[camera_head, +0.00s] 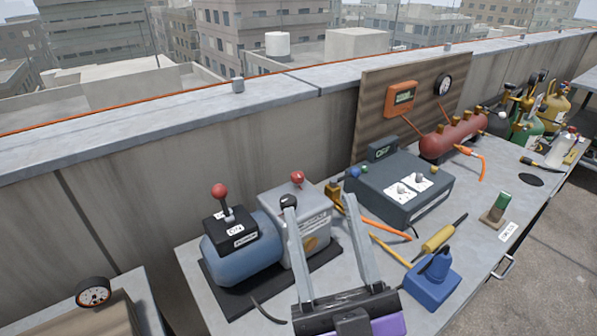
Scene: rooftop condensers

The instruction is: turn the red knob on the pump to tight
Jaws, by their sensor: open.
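The pump is a blue cylinder joined to a grey box (285,212), on a black base plate on the grey bench. A small red knob (297,177) stands on top of the grey box. A red ball-topped lever (219,191) rises from a black switch box on the blue cylinder. A black round part shows by my left fingertip; I cannot tell whether they touch. My gripper (322,200) is open and empty, its two fingers spread. The left finger covers part of the grey box's front, and the red knob shows just beyond its tip.
A dark box with white-labelled knobs (380,192) stands right of the pump. A blue block-shaped tool (433,280) and a yellow-handled tool (442,235) lie near the gripper. A red tank (455,137) and gas bottles stand farther right. A parapet wall runs behind the bench.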

